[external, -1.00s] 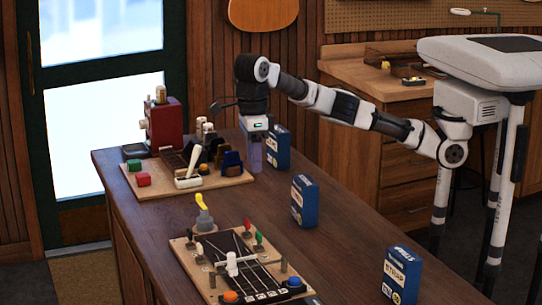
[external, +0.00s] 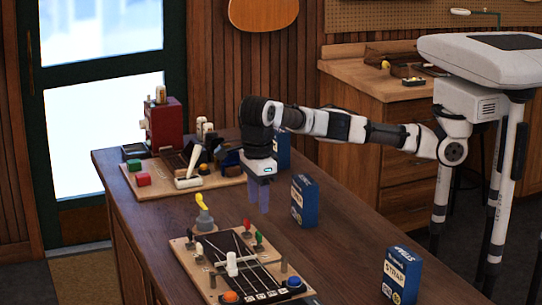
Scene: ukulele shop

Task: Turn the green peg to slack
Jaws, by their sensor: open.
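The green peg (external: 259,239) stands upright on the right side of the small string board (external: 182,246), in front of a red peg (external: 247,225). At this size I cannot tell how far it is turned. My gripper (external: 259,200) points down with its two fingers apart. It is empty and hangs above and behind the board's far right corner. The fingertips are clear of the pegs.
A blue box (external: 305,201) stands close to the right of my gripper, and another blue box (external: 402,276) is nearer the front. A yellow-topped lever (external: 202,208) rises at the board's far edge. A second board (external: 144,190) with blocks lies farther back.

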